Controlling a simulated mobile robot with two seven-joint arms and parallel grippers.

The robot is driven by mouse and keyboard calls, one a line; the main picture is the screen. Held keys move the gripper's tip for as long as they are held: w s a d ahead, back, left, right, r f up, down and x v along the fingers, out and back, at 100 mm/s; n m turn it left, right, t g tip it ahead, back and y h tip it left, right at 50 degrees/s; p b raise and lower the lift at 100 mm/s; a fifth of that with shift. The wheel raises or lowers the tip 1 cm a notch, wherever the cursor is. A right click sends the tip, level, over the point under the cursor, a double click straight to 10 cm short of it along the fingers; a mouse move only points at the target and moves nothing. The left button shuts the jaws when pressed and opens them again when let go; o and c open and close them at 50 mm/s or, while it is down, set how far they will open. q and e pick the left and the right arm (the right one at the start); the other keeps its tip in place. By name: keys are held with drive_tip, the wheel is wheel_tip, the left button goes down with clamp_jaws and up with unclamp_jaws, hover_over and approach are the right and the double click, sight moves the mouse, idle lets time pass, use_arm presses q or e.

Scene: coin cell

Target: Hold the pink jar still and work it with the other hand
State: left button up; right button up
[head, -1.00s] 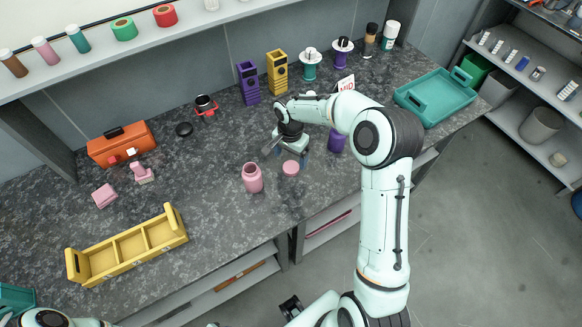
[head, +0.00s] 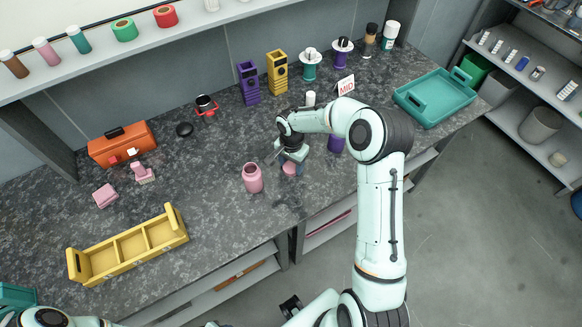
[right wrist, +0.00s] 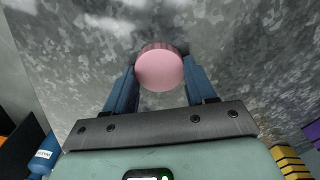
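The pink jar (head: 252,178) stands upright and open-topped on the dark counter, with no gripper on it. A round pink lid (head: 290,169) is to its right, apart from it, and appears to be on the counter or just above it. My right gripper (head: 291,170) is over the lid, pointing down. In the right wrist view its two blue fingers flank the lid (right wrist: 160,70) closely on both sides with no clear gap, so it looks shut on the lid. My left gripper is out of view; only part of that arm shows at the lower left.
A yellow divided tray (head: 130,246) lies front left. A purple cylinder (head: 336,144) stands near my right forearm. A teal tray (head: 436,96) is far right.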

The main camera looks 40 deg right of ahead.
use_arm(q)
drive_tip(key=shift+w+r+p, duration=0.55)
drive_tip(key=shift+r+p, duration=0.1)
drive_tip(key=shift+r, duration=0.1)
use_arm(e)
wheel_tip(320, 180, up, 20)
drive_tip(key=n, duration=1.3)
hover_over(244, 172)
wheel_tip(244, 172, down, 6)
drive_tip(key=shift+f, duration=0.15)
drive_tip(key=shift+a+f+n, duration=0.15)
drive_tip(key=shift+a+n, duration=0.2)
drive_tip(key=shift+n, duration=0.05)
